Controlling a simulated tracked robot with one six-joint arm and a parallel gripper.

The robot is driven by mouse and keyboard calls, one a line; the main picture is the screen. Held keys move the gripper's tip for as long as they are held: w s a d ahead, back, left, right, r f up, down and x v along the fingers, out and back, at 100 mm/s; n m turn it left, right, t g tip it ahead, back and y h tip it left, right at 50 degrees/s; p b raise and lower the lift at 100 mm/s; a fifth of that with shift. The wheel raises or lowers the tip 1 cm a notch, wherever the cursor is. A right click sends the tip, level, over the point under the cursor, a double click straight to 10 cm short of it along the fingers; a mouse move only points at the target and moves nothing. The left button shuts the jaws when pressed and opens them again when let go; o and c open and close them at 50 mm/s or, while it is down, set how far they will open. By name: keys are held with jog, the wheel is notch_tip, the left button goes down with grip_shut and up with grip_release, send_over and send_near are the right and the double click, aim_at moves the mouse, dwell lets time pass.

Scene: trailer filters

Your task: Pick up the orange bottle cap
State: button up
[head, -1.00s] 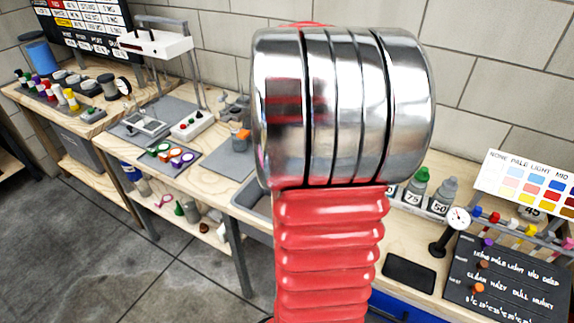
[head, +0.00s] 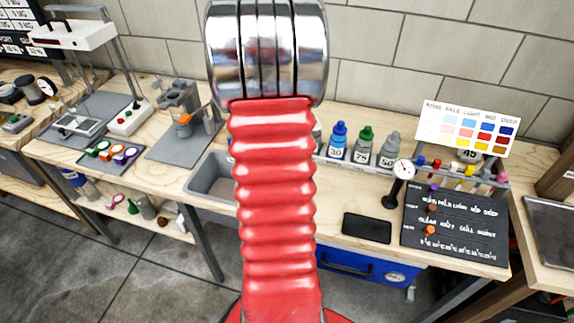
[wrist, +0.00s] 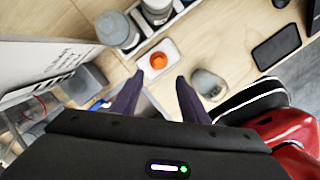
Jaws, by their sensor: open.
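In the wrist view an orange round cap (wrist: 158,61) sits on a small white rounded piece (wrist: 172,47) on the wooden bench. My gripper (wrist: 160,76) is open, with its two dark fingers spread apart. The cap lies just beyond the fingertips in the picture, roughly centred between them, with nothing held. I cannot tell how far above the bench the fingertips are. In the head view my red arm hides the gripper, and I cannot make out this cap there.
Grey-capped containers (wrist: 113,28) stand left of the cap, and a grey round object (wrist: 208,84) is right of the fingers. A black pad (wrist: 277,46) lies farther right. The head view shows numbered bottles (head: 365,145), a dial gauge (head: 402,171) and a grey basin (head: 208,187).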

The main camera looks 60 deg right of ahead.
jog(key=f, duration=0.6)
jog(key=shift+s+d+f, duration=0.2)
jog(key=shift+s+d, duration=0.1)
jog(key=shift+d, duration=0.1)
jog(key=shift+s+d+f, duration=0.1)
jog(key=shift+d+f, duration=0.1)
jog(key=shift+f, duration=1.1)
jog(key=shift+s+d+f, duration=0.1)
jog(key=shift+d+f, duration=0.1)
jog(key=shift+f, duration=1.1)
jog(key=shift+w, duration=0.1)
jog(key=shift+c, duration=0.2)
grip_shut()
